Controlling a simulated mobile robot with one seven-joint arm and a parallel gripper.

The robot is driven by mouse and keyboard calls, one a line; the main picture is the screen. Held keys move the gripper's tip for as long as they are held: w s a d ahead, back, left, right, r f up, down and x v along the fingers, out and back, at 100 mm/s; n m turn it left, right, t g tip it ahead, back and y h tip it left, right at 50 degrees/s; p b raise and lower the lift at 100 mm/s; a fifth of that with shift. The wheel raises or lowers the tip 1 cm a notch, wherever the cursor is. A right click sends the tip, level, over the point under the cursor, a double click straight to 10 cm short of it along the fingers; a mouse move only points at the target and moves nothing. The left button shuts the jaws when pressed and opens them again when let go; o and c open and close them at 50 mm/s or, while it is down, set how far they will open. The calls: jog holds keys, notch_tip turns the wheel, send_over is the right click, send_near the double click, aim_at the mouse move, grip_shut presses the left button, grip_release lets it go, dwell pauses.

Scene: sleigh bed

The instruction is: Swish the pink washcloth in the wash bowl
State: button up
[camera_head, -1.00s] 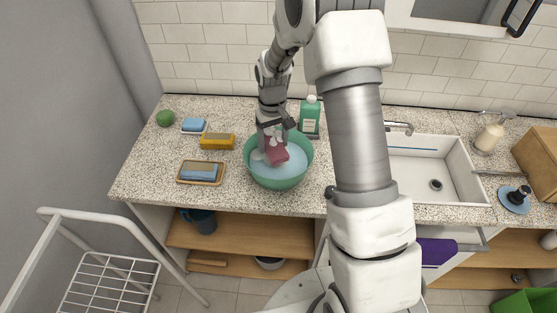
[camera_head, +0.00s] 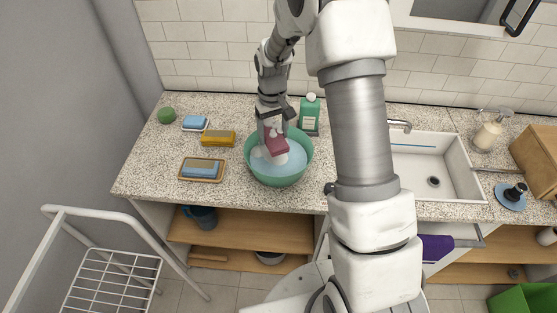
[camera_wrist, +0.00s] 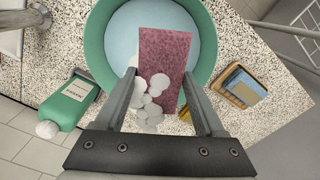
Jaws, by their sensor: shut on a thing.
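The pink washcloth (camera_head: 275,146) hangs from my gripper (camera_head: 272,126) inside the green wash bowl (camera_head: 280,181), over the pale blue water. In the wrist view the washcloth (camera_wrist: 165,60) is a flat reddish-pink piece between the two fingers of my gripper (camera_wrist: 160,92), with white suds on its near part. The wash bowl (camera_wrist: 207,35) is round it in that view. The gripper is shut on the washcloth. I cannot tell how deep its lower end reaches into the water.
A green bottle (camera_head: 309,114) stands close behind the bowl on the right. A yellow sponge (camera_head: 218,138), a blue sponge on a tray (camera_head: 201,169), another blue sponge (camera_head: 194,122) and a green ball (camera_head: 166,116) lie left. The sink (camera_head: 435,165) is right of my arm.

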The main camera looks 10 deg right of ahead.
dwell(0.4)
jog(key=shift+r+p, duration=2.7)
jog(key=shift+r, duration=1.85)
